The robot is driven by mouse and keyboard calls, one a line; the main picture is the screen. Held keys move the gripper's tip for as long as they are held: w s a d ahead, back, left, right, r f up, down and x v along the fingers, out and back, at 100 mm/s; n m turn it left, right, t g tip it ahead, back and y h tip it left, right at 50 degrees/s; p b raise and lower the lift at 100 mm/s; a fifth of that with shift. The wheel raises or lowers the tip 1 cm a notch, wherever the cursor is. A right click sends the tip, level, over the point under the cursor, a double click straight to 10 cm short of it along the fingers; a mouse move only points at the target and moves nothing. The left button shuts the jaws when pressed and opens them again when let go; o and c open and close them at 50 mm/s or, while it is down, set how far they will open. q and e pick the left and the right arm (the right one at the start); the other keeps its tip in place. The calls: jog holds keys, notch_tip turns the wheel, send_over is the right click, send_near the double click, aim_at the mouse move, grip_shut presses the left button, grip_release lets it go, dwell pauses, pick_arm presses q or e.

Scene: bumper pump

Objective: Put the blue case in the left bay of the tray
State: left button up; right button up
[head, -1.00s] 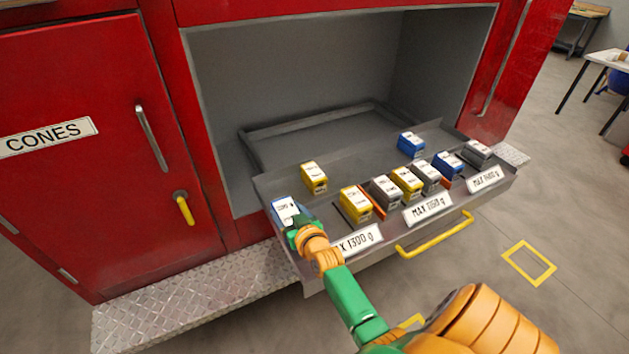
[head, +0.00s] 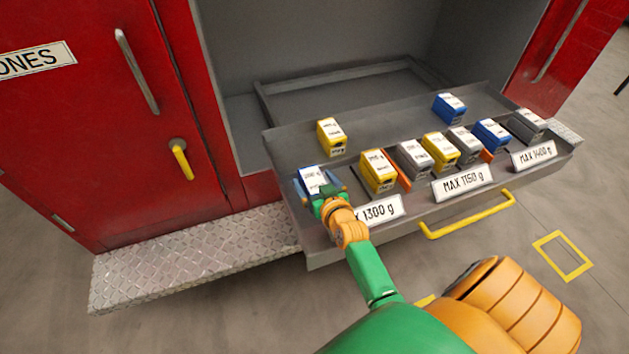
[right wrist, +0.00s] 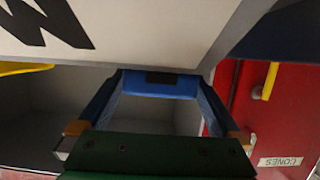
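A blue case with a white label (head: 313,178) is at the left end of the grey tray (head: 290,143), behind the MAX 1300 g label. My right gripper (head: 318,184) has its fingers on both sides of this case and appears shut on it. In the right wrist view, a blue face with a dark patch (right wrist: 172,84) spans between the fingertips. I cannot tell whether the case touches the tray floor. A yellow case (head: 378,171) stands to its right in the front row, beside an orange divider (head: 401,174). My left gripper is not in view.
Another yellow case (head: 330,136) and a blue case (head: 449,107) stand farther back on the tray. Several grey, yellow and blue cases fill the front row to the right. A yellow handle (head: 467,217) juts from the tray front. A red cabinet door (head: 90,130) is at left.

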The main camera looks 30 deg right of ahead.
jog(key=p+v, duration=0.1)
jog(key=v, duration=1.1)
jog(key=shift+d, duration=0.1)
